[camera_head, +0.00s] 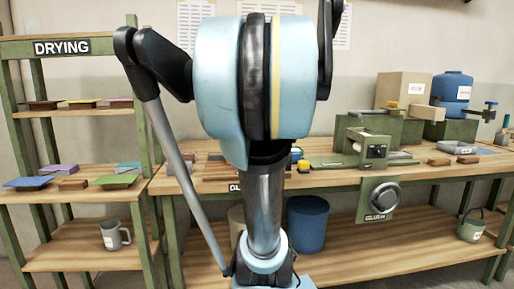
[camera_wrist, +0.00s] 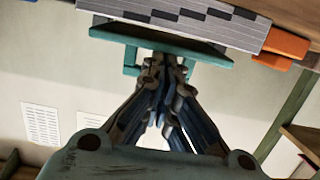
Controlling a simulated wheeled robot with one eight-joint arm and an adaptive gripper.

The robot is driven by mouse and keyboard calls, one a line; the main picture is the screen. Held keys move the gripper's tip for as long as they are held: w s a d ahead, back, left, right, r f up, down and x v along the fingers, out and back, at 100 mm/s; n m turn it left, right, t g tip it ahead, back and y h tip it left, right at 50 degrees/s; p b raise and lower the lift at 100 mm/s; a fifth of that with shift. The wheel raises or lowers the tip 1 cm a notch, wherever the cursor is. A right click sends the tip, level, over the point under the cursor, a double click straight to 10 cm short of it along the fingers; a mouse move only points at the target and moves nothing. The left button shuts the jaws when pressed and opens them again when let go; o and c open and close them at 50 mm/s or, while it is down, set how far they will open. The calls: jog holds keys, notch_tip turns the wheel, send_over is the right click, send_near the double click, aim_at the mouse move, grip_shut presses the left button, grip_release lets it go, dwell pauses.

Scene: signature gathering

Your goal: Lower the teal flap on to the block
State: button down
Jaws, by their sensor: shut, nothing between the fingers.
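In the wrist view the teal flap (camera_wrist: 108,34) is a flat plate with bracket-like teal parts (camera_wrist: 131,60) beside my fingertips. It lies along the edge of a grey block (camera_wrist: 240,33) with a dark and light checkered strip. My gripper (camera_wrist: 163,66) is shut and empty, its fingertips close to the flap. I cannot tell whether they touch it. In the head view my own arm covers the middle of the bench, and I cannot make out the flap, the block or my gripper there.
An orange piece (camera_wrist: 286,43) sits beside the block. In the head view the workbench (camera_head: 440,172) carries a green machine (camera_head: 365,145) and a blue container (camera_head: 452,92) at right. A DRYING rack (camera_head: 75,113) with coloured pads stands at left. A blue bin (camera_head: 307,225) is below the bench.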

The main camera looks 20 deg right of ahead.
jog(key=shift+s+f, duration=0.1)
jog(key=shift+f, duration=0.2)
dwell(0.5)
jog(key=shift+r, duration=0.1)
